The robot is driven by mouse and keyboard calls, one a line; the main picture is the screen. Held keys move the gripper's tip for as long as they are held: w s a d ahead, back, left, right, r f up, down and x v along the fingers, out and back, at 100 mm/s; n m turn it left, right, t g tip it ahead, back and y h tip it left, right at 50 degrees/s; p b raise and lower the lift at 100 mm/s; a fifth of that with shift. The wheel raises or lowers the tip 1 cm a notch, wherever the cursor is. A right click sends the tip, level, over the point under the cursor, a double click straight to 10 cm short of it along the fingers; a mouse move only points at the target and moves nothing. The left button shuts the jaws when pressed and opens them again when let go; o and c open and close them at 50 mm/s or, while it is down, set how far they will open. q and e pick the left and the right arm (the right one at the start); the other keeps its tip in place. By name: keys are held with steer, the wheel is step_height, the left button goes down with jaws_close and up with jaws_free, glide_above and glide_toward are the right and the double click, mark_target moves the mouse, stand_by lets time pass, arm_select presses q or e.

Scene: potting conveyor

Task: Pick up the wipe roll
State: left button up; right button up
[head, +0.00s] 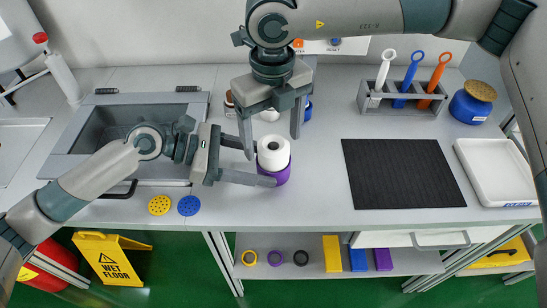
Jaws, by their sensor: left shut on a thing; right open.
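The wipe roll (272,152) is white with a dark hole in its top. It stands upright over a purple part (281,176) near the middle of the table; I cannot tell whether the two are one piece. My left gripper (260,167) reaches in from the left and is shut on the roll, one finger in front and the other behind. The fingers partly hide its lower side. My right gripper (270,143) points down from above, open, with its fingers apart just behind and beside the roll.
A black mat (402,174) and a white tray (497,171) lie to the right. A rack (400,97) of tools and a blue jar (472,103) stand behind. A grey sink (125,125) is at left. Yellow (159,205) and blue (189,206) discs lie near the front edge.

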mark_target(273, 145)
steer(key=shift+f, duration=1.55)
steer(key=shift+w, duration=0.1)
steer(key=c, duration=1.3)
